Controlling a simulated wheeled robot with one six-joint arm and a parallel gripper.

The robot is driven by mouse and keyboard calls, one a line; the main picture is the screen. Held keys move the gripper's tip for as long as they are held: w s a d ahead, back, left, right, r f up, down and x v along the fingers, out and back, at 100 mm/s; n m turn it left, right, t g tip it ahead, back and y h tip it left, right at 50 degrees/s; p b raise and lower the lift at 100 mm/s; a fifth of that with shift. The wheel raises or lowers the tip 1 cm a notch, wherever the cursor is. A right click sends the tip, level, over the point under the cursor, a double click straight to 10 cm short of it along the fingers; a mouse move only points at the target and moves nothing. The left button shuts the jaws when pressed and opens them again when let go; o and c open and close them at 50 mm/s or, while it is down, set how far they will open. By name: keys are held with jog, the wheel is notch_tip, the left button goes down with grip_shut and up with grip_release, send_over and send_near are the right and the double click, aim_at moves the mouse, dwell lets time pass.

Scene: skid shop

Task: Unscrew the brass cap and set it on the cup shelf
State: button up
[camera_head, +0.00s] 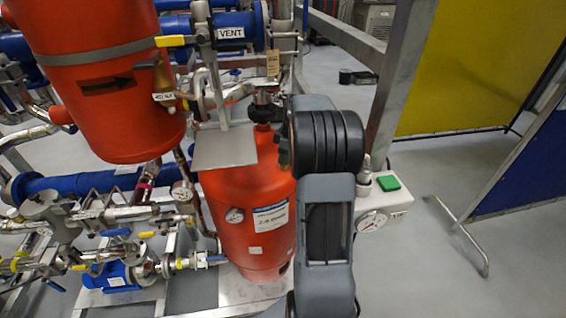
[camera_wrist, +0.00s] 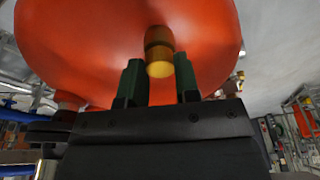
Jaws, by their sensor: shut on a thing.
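The brass cap (camera_wrist: 159,50) shows in the wrist view against the rounded red vessel (camera_wrist: 90,45), with its bright yellow end toward the camera. My gripper (camera_wrist: 158,64) has one green finger on each side of the cap and is shut on it. Whether the cap is still threaded on the vessel cannot be told. In the head view, the red vessel (camera_head: 245,205) stands left of my arm, which hides the cap and most of my gripper. A flat grey plate (camera_head: 225,147), possibly the cup shelf, is in front of the vessel's upper part.
A larger red tank (camera_head: 100,80) with a yellow-handled valve hangs at upper left. Blue and steel pipes (camera_head: 75,185) crowd the left. A white box with a green button (camera_head: 388,183) is just right of my arm. Open floor lies to the right, before blue and yellow panels (camera_head: 455,70).

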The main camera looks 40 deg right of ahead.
jog(key=n, duration=0.3)
jog(key=shift+g+y, duration=0.3)
jog(key=n+g, duration=0.1)
jog(key=n, duration=0.4)
jog(key=shift+f+p, duration=0.1)
jog(key=shift+p, duration=0.2)
jog(key=shift+c, duration=0.2)
jog(key=shift+r, duration=0.2)
jog(key=shift+r+p, duration=0.75)
jog(key=shift+r, duration=0.15)
jog(key=shift+c, duration=0.3)
jog(key=shift+s+a+r+p, duration=0.15)
jog(key=shift+r+p, duration=0.2)
jog(key=shift+r, duration=0.2)
jog(key=shift+r+p, duration=0.7)
jog(key=shift+r, duration=0.3)
